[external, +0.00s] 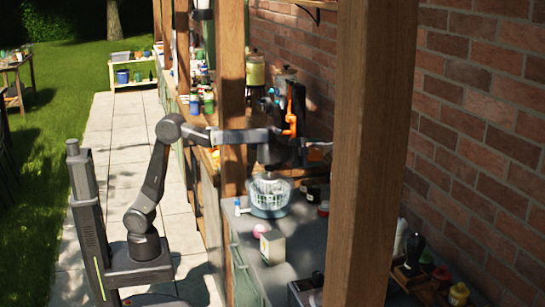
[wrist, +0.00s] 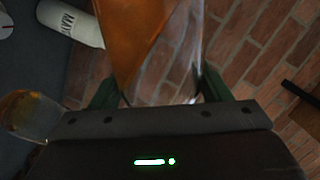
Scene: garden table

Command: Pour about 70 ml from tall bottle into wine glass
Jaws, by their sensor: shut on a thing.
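In the wrist view my gripper (wrist: 158,92) is shut on a clear vessel with orange liquid, which I take to be the tall bottle (wrist: 143,40). The orange fills its left and middle part along a slanting edge, and the right part is clear. The bottle's ends are out of the picture. A clear rounded glass with some amber in it, perhaps the wine glass (wrist: 32,112), shows at the left edge, left of my gripper and apart from the bottle. In the external view my gripper is over the counter near the brick wall, and its fingers are hard to make out.
A white labelled container (wrist: 70,23) lies in the upper left of the wrist view. In the external view a basket-like bowl (external: 270,193) and a small box (external: 272,246) are on the counter (external: 262,279). A wooden post (external: 372,160) hides part of the counter's right side.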

